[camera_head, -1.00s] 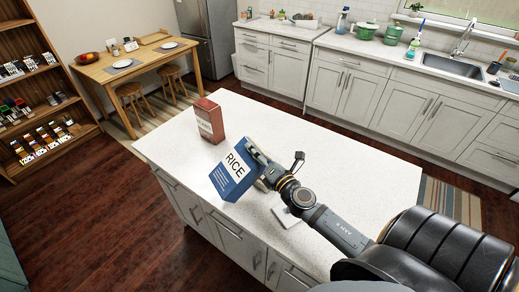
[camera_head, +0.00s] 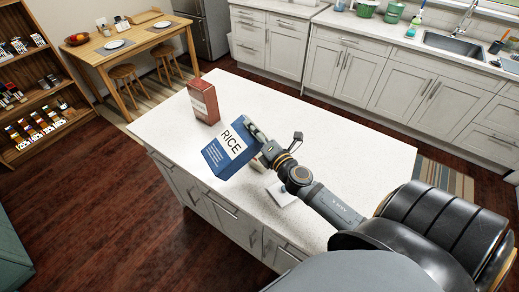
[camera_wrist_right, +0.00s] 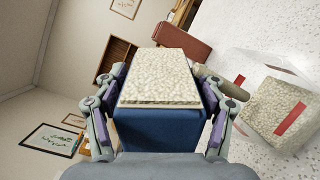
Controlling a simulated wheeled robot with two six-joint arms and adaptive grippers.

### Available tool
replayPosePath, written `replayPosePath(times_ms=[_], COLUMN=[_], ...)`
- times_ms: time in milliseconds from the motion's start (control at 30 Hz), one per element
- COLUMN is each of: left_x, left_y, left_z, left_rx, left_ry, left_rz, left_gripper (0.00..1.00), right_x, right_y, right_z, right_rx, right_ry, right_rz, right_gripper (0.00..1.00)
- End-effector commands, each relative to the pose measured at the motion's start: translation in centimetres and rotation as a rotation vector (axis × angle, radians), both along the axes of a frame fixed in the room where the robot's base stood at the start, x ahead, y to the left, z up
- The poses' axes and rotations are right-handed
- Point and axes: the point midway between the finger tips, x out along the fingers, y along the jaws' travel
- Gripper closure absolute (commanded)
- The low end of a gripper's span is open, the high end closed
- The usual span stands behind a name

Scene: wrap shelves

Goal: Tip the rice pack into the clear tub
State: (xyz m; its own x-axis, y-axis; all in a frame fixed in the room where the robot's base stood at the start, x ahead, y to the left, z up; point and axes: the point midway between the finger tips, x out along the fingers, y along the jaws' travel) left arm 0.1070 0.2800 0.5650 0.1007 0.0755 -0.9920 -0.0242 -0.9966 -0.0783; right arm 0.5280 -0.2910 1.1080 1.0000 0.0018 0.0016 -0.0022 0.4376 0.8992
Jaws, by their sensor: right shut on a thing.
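The blue-and-white rice pack (camera_head: 230,148) is held tilted above the near edge of the white counter in the head view. My right gripper (camera_head: 256,133) is shut on it. In the right wrist view the rice pack (camera_wrist_right: 158,130) sits between both fingers, its open top showing pale rice grains. The clear tub (camera_wrist_right: 285,65) stands on the counter to the right of the pack in that view. It has red stripes and a pale grainy fill inside. In the head view the tub is largely hidden or unclear behind my gripper. My left gripper is out of view.
A red-brown box (camera_head: 203,102) stands on the counter (camera_head: 310,130) behind the pack. A small white object (camera_head: 282,193) lies near my right wrist; I cannot tell what it is. The counter's right part is clear.

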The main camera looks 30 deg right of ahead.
Motion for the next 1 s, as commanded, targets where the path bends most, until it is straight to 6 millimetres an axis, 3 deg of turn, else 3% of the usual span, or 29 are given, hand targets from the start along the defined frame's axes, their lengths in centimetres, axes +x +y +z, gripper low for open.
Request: replayPosePath(times_ms=[1000], left_x=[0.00], left_y=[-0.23], left_z=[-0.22], left_rx=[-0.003], left_ry=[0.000], left_rz=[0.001], left_gripper=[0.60], right_x=[0.11], right_y=[-0.09], right_z=[0.13], right_rx=[0.036], right_ry=[-0.002], right_rz=[0.001], right_gripper=[0.93])
